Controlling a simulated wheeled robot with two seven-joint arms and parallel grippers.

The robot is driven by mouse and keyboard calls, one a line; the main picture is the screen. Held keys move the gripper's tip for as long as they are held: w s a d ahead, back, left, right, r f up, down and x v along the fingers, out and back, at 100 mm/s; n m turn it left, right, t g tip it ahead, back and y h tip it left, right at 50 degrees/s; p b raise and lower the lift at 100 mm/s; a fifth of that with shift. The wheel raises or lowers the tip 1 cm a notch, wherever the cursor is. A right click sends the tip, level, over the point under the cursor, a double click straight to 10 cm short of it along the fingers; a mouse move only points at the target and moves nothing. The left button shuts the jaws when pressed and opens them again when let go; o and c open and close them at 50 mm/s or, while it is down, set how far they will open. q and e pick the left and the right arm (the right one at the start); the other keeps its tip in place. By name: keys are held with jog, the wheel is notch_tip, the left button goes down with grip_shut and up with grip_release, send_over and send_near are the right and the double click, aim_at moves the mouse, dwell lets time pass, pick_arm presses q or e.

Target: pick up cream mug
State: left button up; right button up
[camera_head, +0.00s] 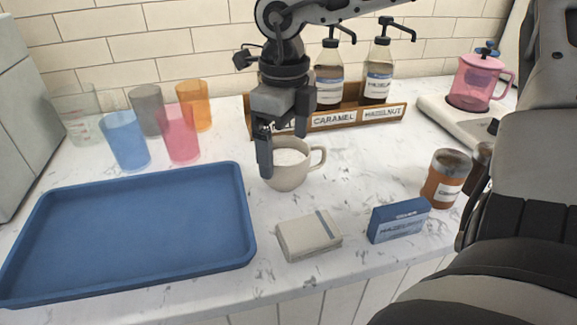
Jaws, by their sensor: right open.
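The cream mug (288,180) stands upright on the marble counter in the middle of the view, with its handle to the right. Its inside looks pale. My right gripper (283,149) points down at the mug and is open. One finger shows in front of the mug's left rim, and the other shows near the rim's back. I cannot tell whether the fingers touch the mug. The gripper hides part of the rim. My left gripper is not in view.
A blue tray (130,284) lies at left, near several coloured cups (126,141). A syrup rack (357,118) stands behind the mug. A cream box (309,236), blue box (398,221) and orange jar (440,188) stand in front and right. A pink jug (478,82) is at back right.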

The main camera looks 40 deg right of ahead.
aim_at(292, 154)
notch_tip(292, 154, down, 6)
jog(key=shift+d+r+p, duration=0.15)
jog(key=shift+p, duration=0.15)
jog(key=c, duration=1.2)
jog(key=shift+r, duration=0.1)
